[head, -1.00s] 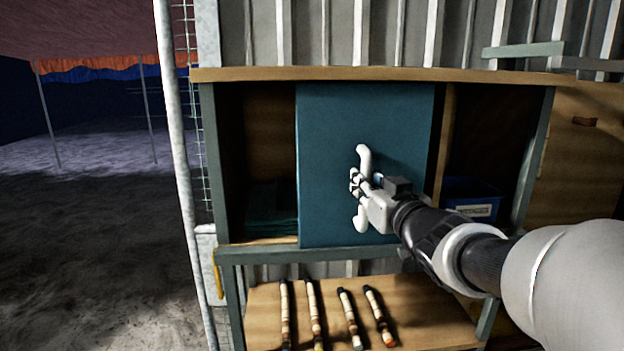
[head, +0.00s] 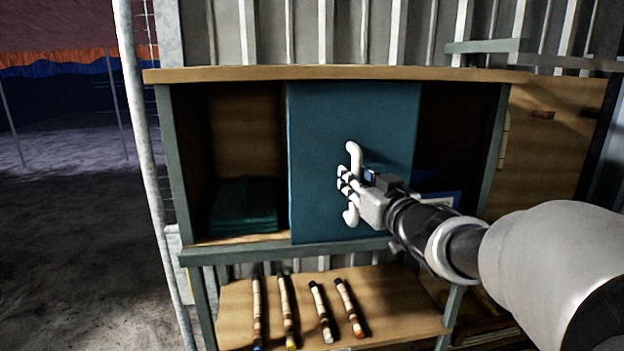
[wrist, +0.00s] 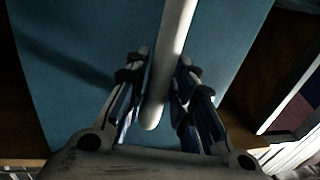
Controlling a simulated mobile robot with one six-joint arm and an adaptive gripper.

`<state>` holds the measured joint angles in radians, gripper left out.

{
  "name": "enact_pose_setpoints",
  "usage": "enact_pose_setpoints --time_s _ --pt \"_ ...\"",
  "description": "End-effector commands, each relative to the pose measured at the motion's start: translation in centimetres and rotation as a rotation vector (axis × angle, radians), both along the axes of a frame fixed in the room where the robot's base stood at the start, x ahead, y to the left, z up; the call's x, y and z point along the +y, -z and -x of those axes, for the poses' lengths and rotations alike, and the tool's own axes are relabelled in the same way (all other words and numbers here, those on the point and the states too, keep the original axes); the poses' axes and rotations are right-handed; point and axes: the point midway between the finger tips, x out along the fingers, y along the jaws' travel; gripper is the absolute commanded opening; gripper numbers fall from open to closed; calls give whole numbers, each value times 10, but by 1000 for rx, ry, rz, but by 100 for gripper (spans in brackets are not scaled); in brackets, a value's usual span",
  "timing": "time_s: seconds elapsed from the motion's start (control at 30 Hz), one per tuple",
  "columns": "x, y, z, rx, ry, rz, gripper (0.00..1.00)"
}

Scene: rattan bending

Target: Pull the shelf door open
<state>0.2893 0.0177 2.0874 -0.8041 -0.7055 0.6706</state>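The shelf door is a flat blue-green panel (head: 315,180) in the middle of the wooden shelf unit's upper bay. A white vertical bar handle (head: 353,155) stands on its face. My gripper (head: 346,183) reaches in from the right at the handle's middle. In the wrist view, the handle (wrist: 175,40) runs between my gripper's two fingers (wrist: 165,75), which are drawn in close on either side. The exact contact is hard to see in the shade. The bay is uncovered on the door's left, and a dark opening shows on its right.
Dark green folded items (head: 243,208) lie in the left opening. A blue bin (head: 440,196) is partly hidden behind my arm. Several banded sticks (head: 288,310) lie on the lower board (head: 385,290). A metal post (head: 145,140) stands left, with open ground beyond.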

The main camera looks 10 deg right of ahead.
Motion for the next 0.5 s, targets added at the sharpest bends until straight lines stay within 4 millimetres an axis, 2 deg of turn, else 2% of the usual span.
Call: enact_pose_setpoints --time_s 0.17,0.5 --pt "0 0 0 0 0 0 38" --pt "-1 -1 2 -1 1 1 38"
